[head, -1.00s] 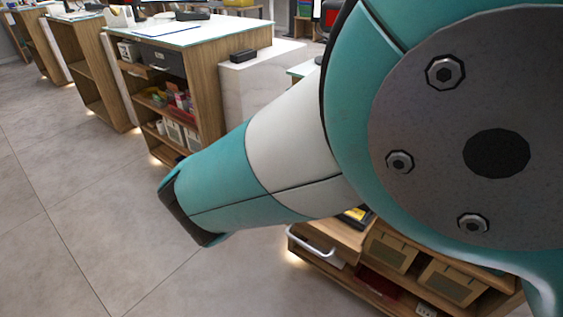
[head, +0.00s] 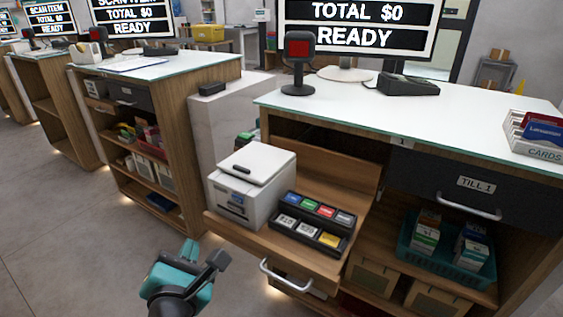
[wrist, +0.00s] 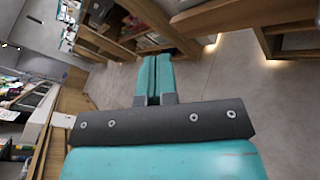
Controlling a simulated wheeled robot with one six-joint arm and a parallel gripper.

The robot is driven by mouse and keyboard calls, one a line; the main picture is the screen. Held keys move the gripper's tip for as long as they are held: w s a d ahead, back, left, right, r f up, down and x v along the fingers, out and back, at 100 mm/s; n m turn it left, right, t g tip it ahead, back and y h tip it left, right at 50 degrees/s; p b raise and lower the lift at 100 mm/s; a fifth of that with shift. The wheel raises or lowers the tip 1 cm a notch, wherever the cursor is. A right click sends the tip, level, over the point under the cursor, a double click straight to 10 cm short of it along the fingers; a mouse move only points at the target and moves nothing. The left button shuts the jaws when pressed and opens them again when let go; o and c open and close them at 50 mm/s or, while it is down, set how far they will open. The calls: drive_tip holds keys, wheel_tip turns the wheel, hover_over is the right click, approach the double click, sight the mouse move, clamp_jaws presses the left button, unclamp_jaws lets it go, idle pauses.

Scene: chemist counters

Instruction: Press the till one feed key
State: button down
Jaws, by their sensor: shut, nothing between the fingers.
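In the head view, till one's counter has a pulled-out wooden shelf (head: 240,236). On it stand a white boxy printer (head: 247,190) and, to its right, a black key block (head: 312,226). The block has a back row of blue, green, red and grey keys and a front row of two pale keys and a yellow one. The key labels are too small to read, so I cannot tell which is the feed key. My gripper (head: 190,252) is low in front of the shelf, left of its handle, apart from printer and keys. In the wrist view its teal fingers (wrist: 154,78) are together and empty.
A dark drawer labelled TILL 1 (head: 477,187) is at right, above a teal basket (head: 440,262) of boxes. A metal handle (head: 292,276) juts from the shelf front. A scanner (head: 298,62) and card terminal (head: 408,85) stand on the counter top. Floor at left is open.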

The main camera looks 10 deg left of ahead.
sight(228, 206)
drive_tip(key=shift+w+d+p, duration=0.1)
drive_tip(key=shift+w+d, duration=0.4)
drive_tip(key=shift+w, duration=0.85)
drive_tip(key=shift+w+d+p, duration=0.1)
drive_tip(key=shift+w+d, duration=0.4)
drive_tip(key=shift+w, duration=0.85)
drive_tip(key=shift+w+d+p, duration=0.1)
drive_tip(key=shift+w+d, duration=0.4)
drive_tip(key=shift+w, duration=0.85)
drive_tip(key=shift+w, duration=0.1)
drive_tip(key=shift+w+d, duration=0.15)
drive_tip(key=shift+w, duration=0.15)
drive_tip(key=shift+w+d, duration=0.1)
drive_tip(key=shift+w, duration=0.2)
drive_tip(key=shift+s, duration=0.1)
drive_tip(key=shift+s+a, duration=0.25)
drive_tip(key=shift+s, duration=0.4)
drive_tip(key=shift+s+a, duration=0.3)
drive_tip(key=shift+s, duration=0.45)
drive_tip(key=shift+s+a, duration=0.25)
drive_tip(key=shift+s, duration=0.55)
drive_tip(key=shift+s+a, duration=0.3)
drive_tip(key=shift+s, duration=0.45)
